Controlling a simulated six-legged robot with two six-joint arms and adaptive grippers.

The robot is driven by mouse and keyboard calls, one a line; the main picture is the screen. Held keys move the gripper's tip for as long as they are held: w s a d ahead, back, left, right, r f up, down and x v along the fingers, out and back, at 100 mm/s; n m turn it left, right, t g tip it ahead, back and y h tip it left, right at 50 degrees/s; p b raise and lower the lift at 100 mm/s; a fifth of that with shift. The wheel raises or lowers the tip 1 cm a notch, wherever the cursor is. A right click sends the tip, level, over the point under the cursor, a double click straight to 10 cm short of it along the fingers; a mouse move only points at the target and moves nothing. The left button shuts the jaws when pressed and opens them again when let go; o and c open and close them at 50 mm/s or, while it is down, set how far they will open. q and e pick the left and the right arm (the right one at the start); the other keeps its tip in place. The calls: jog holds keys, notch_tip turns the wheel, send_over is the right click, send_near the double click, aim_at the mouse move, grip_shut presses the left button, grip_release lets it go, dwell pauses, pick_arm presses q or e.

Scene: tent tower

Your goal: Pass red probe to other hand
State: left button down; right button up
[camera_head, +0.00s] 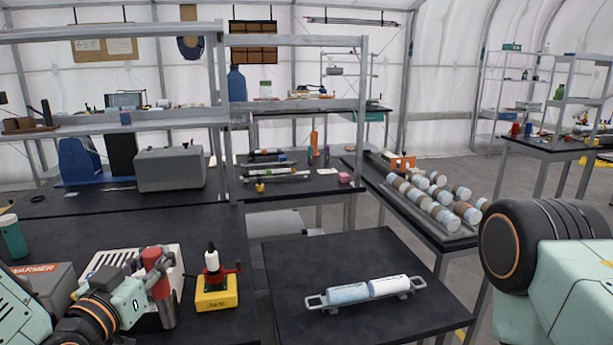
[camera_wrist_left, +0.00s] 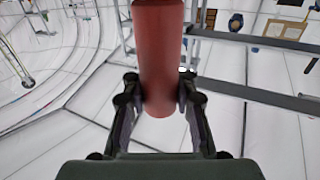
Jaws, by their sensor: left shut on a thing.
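The red probe (camera_head: 156,272) shows at the lower left of the head view, upright, with a red upper part and a grey lower part. My left gripper (camera_head: 150,290) is shut on it, and the arm comes in from the lower left. In the left wrist view the probe (camera_wrist_left: 160,60) stands between the two dark fingers of the gripper (camera_wrist_left: 160,108), which touch it from both sides. Its upper end runs out of that view. My right arm fills the right edge of the head view, but its gripper is not in view.
A yellow-based device (camera_head: 217,290) stands right of the probe on the black bench. A white vented box (camera_head: 105,262) and a grey warmer box (camera_head: 48,283) are close to the left arm. A rack with two core tubes (camera_head: 348,294) lies on the front table (camera_head: 300,250), otherwise bare.

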pick_arm(q)
jog(key=s+d+f+m+g+h+b, duration=0.1)
jog(key=s+d+f+b, duration=0.3)
jog(key=f, duration=0.6)
jog(key=s+d+f+m+h+b, duration=0.2)
jog(key=s+f+b, duration=0.4)
jog(key=f, duration=0.5)
jog(key=shift+s+d+f+m+g+h, duration=0.35)
jog(key=shift+s+d+h, duration=0.5)
jog(key=shift+s+h, duration=0.35)
